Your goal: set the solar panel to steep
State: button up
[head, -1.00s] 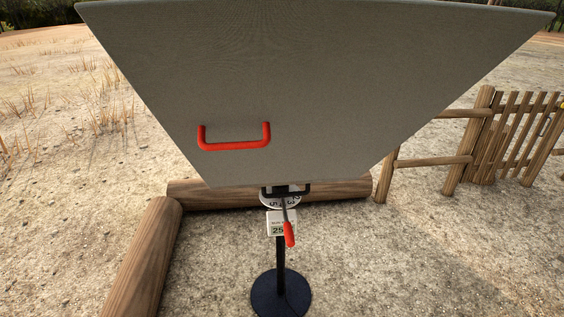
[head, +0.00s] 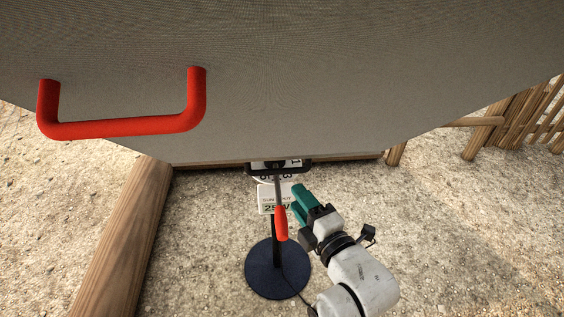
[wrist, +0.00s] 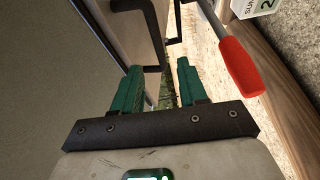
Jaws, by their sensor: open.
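The solar panel (head: 300,90) shows its large grey back across the top of the head view, with a red U-shaped handle (head: 120,126) at left. Below its lower edge, a thin lever with a red grip (head: 281,223) hangs down in front of a stand with a round dark base (head: 277,268). A white dial (head: 290,164) and a white sign (head: 268,199) are partly hidden there. My gripper (head: 299,200) is open and empty, just right of the lever. In the wrist view the red grip (wrist: 242,66) lies right of my green fingers (wrist: 160,88), not between them.
Logs (head: 130,230) lie on the ground at left and behind the stand. A wooden fence (head: 520,120) stands at the right. The sandy ground at right front is clear. The panel overhangs close above my gripper.

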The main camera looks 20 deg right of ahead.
aim_at(278, 171)
jog(key=w, duration=1.1)
jog(key=shift+a+f, duration=0.1)
jog(key=shift+a, duration=0.3)
grip_shut()
